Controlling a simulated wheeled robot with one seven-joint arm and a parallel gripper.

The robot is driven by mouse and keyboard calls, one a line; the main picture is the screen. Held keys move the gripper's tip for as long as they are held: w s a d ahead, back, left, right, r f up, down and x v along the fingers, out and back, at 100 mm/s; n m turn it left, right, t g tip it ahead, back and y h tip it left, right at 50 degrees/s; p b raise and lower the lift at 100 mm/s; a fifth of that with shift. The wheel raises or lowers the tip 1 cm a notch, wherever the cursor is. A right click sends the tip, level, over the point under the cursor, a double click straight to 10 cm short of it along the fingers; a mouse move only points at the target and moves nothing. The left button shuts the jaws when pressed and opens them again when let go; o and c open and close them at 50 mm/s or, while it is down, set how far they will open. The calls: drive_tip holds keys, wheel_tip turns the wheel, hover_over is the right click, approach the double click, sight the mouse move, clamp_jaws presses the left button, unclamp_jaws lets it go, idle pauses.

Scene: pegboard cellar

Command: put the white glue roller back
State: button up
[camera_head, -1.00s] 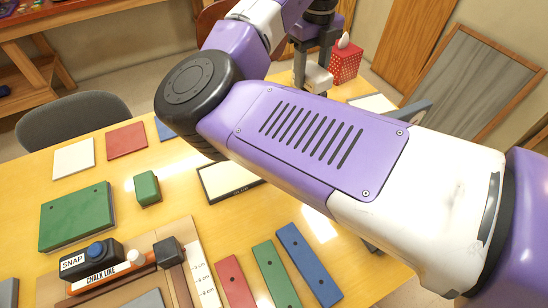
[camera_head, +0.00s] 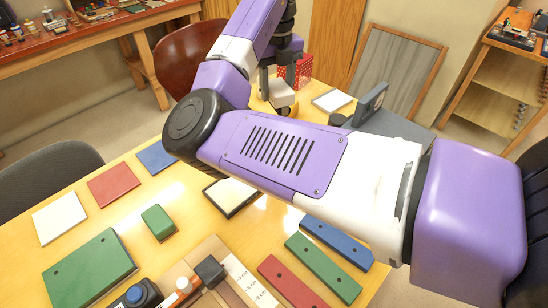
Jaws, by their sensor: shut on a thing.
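My gripper (camera_head: 281,86) is at the far side of the yellow table, pointing down. It is shut on a small white thing, which looks like the white glue roller (camera_head: 282,95); the jaws and the small scale hide much of its shape. It is held just in front of a red dotted box. A white panel with a black border (camera_head: 230,197) and a printed label lies on the table, partly hidden by my arm.
The red dotted box (camera_head: 300,68) stands close behind the gripper. A white pad (camera_head: 332,101) and a grey device (camera_head: 371,103) lie to its right. Coloured plates, a green block (camera_head: 158,222), three bars and a chalk line tool (camera_head: 137,297) fill the near table.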

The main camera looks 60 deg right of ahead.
sight(277, 112)
wheel_tip(277, 112, down, 20)
drive_tip(key=shift+r+p, duration=0.15)
drive_tip(key=shift+p, duration=0.4)
drive_tip(key=shift+f, duration=0.2)
drive_tip(key=o, duration=1.4)
drive_tip(key=shift+o, duration=0.2)
drive_tip(key=shift+r, duration=0.1)
wheel_tip(277, 112, up, 12)
drive_tip(key=shift+r+b, duration=0.15)
drive_tip(key=shift+b, duration=0.8)
